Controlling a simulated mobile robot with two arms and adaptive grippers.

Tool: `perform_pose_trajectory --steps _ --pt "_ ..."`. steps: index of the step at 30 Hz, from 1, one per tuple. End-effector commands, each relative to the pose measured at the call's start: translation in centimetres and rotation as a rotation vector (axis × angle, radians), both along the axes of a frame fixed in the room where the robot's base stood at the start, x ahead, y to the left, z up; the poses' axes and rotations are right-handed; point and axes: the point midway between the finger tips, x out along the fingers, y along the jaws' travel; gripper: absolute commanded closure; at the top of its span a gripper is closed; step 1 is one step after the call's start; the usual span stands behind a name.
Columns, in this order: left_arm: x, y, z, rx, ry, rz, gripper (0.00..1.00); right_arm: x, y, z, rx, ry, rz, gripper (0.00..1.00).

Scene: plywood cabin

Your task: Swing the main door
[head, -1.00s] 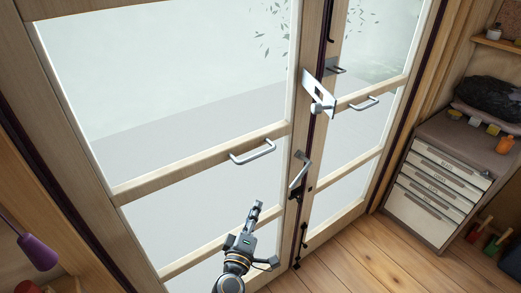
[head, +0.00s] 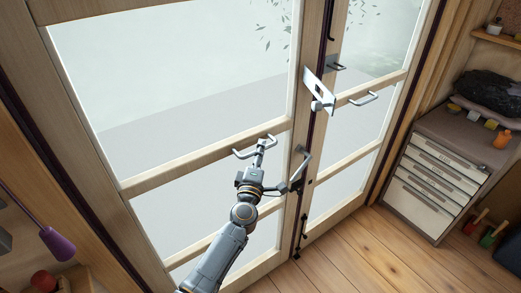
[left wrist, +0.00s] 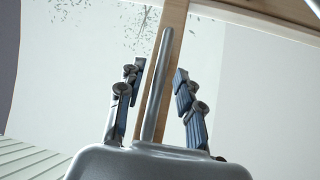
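The main door is a glazed wooden double door; its left leaf (head: 160,172) fills the middle of the head view and looks closed. A grey bar handle (head: 240,154) is fixed to this leaf's middle rail. My left gripper (head: 265,143) is at the handle and hides part of it. In the left wrist view a grey bar (left wrist: 158,85), seemingly this handle, runs between the fingers of the gripper (left wrist: 154,100). The fingers are apart, with a gap on each side of the bar.
A drawer cabinet (head: 435,185) stands at right. The wooden floor (head: 350,250) before the door is clear.

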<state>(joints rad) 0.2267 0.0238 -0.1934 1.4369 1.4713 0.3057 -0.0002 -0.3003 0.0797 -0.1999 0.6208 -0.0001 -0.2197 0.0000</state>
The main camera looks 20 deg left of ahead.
Motion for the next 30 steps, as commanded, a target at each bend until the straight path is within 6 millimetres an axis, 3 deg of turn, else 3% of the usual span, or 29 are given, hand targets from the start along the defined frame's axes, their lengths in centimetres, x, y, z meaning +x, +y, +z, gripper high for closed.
perform_pose_trajectory --steps 4,13,18,30 --pt "1.0 0.1 0.2 0.001 -0.001 0.0 0.64 -0.1 0.0 -0.1 0.0 0.002 0.0 0.6" --pt "1.1 0.2 0.2 0.001 0.0 0.0 0.64 -0.1 0.0 -0.1 -0.001 0.003 0.0 0.6" --pt "1.1 0.1 0.1 0.0 0.0 0.0 0.99 -0.1 0.0 -0.1 0.0 0.002 0.0 0.6" --pt "1.5 0.5 0.1 -0.001 0.0 0.011 1.0 -0.1 0.0 -0.3 0.0 0.002 0.0 0.6"
